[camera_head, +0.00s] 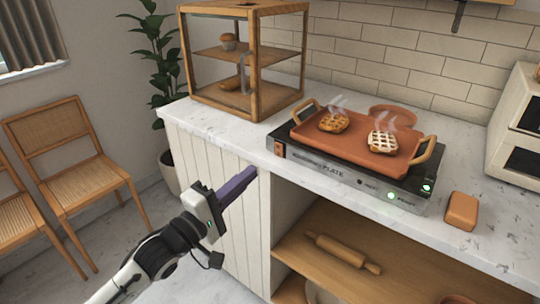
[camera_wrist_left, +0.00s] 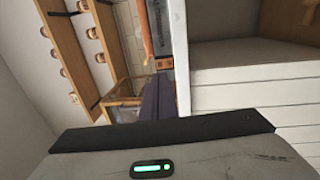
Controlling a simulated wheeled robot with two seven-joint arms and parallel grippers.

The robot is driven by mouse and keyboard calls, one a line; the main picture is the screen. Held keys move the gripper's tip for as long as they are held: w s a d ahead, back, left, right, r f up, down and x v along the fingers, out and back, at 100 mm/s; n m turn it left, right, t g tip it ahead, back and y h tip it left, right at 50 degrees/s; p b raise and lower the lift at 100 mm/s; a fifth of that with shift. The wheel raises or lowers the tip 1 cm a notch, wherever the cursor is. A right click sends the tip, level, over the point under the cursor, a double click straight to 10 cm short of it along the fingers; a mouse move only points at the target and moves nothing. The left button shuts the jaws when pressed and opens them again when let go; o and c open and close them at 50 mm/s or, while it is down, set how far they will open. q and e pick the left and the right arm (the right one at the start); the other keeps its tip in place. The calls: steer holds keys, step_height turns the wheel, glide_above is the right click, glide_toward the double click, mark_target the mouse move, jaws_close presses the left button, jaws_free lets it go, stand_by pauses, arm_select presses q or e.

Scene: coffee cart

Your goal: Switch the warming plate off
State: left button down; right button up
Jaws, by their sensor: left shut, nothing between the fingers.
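The warming plate (camera_head: 345,176) is a dark, flat appliance with a steel front on the counter. Green lights (camera_head: 391,195) glow at the right of its front, and a small brown-orange part (camera_head: 279,150) sits at the left end. Its role is unclear. A terracotta tray (camera_head: 365,152) with two steaming waffles rests on the plate. My left gripper (camera_head: 250,173) is shut and empty, its purple fingers in front of the counter edge, left of and apart from the plate. In the left wrist view the fingers (camera_wrist_left: 158,98) point toward the plate (camera_wrist_left: 158,40), partly out of frame.
A wooden display case (camera_head: 252,98) with pastries stands left of the plate on the white counter (camera_head: 215,122). A brown block (camera_head: 461,211) lies to the right, near a white appliance (camera_head: 515,135). A rolling pin (camera_head: 343,252) lies on the shelf below. Chairs stand at left.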

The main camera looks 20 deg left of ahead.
mark_target(279, 148)
arm_select(q)
steer(key=x, duration=0.9)
